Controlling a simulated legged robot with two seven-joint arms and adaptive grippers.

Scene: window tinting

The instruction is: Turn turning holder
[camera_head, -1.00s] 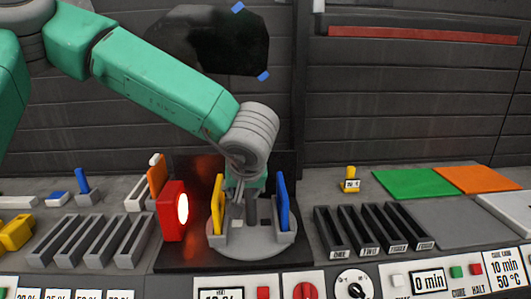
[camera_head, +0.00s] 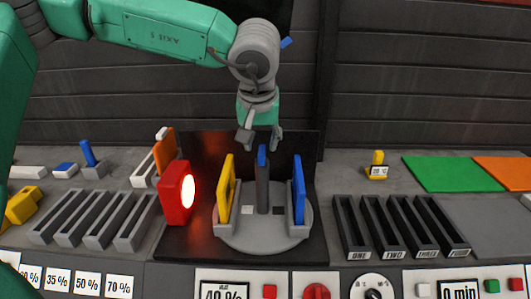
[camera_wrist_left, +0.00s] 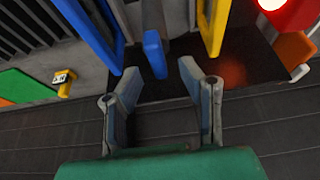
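The turning holder (camera_head: 264,236) is a round grey disc on a dark base. A yellow frame (camera_head: 226,196) stands in its left slot and a blue frame (camera_head: 298,192) in its right slot. Between them stands a dark upright post (camera_head: 262,189) with a blue top (camera_head: 262,154). My left gripper (camera_head: 261,142) points down just above and behind the post, open, with nothing between its fingers. In the left wrist view, the fingers (camera_wrist_left: 160,82) are spread, and the blue top (camera_wrist_left: 155,54) shows beyond their tips. My right gripper is not in view.
A red lamp (camera_head: 176,193) glows left of the disc, close to the yellow frame. Grey slotted racks (camera_head: 90,220) stand left and black numbered racks (camera_head: 400,226) right. Green (camera_head: 450,173) and orange (camera_head: 505,172) sheets lie at the right. A control panel runs along the front.

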